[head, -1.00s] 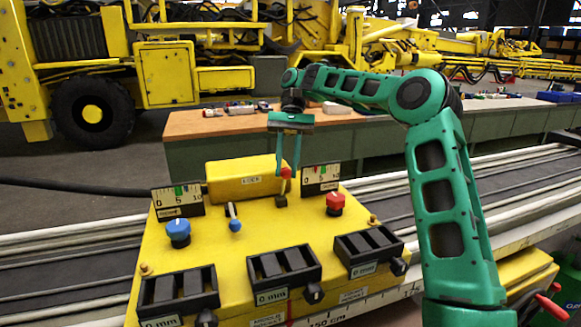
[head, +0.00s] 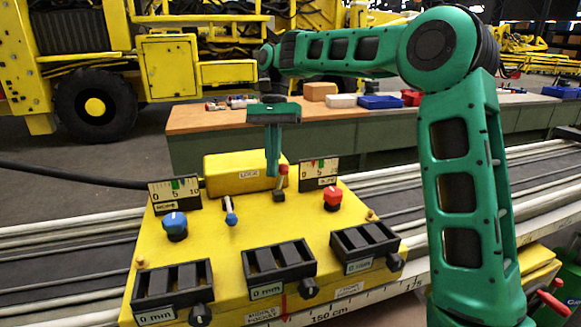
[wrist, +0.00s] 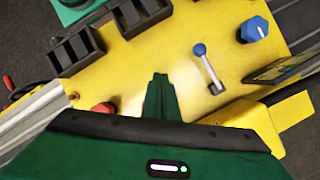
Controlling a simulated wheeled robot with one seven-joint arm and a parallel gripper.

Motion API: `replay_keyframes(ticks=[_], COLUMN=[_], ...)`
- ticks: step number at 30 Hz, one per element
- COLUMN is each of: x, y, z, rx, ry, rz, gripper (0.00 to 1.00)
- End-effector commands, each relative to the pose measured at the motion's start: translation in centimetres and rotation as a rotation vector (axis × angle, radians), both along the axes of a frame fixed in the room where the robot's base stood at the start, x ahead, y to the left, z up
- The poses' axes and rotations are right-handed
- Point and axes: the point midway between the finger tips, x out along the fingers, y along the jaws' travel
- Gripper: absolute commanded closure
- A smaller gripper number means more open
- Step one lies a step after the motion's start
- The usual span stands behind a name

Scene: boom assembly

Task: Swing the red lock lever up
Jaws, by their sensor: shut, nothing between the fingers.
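The red-tipped lever (head: 282,172) stands near upright at the back of the yellow console (head: 215,240), in front of a yellow box. My gripper (head: 272,172) points down with its fingers together, just left of the lever's red tip in the head view. I cannot tell whether they touch. In the wrist view the shut fingers (wrist: 160,82) reach over the console, and the lever is mostly hidden behind them.
A blue-tipped lever (head: 231,212), a blue knob (head: 175,226) and a red knob (head: 332,199) sit nearby. Two gauges (head: 174,191) (head: 319,174) flank the yellow box (head: 240,172). Black slotted holders (head: 279,264) line the console's front. A bench (head: 215,119) stands behind.

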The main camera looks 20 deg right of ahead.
Motion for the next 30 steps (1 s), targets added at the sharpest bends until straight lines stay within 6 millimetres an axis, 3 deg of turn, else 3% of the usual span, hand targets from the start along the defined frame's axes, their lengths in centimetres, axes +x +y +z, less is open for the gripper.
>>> replay_keyframes(ticks=[4, 10, 22, 30], x=[-1.7, -3.6, -7.9, -9.2], y=[1.2, 1.3, -2.2, -4.2], z=[0.9, 2.5, 6.7, 8.0], rx=[-0.105, -0.189, -0.178, -0.131], ry=[-0.107, -0.267, -0.575, -0.656], rz=[-0.160, -0.389, -0.858, -1.012], gripper=[1.00, 1.00, 1.00, 1.00])
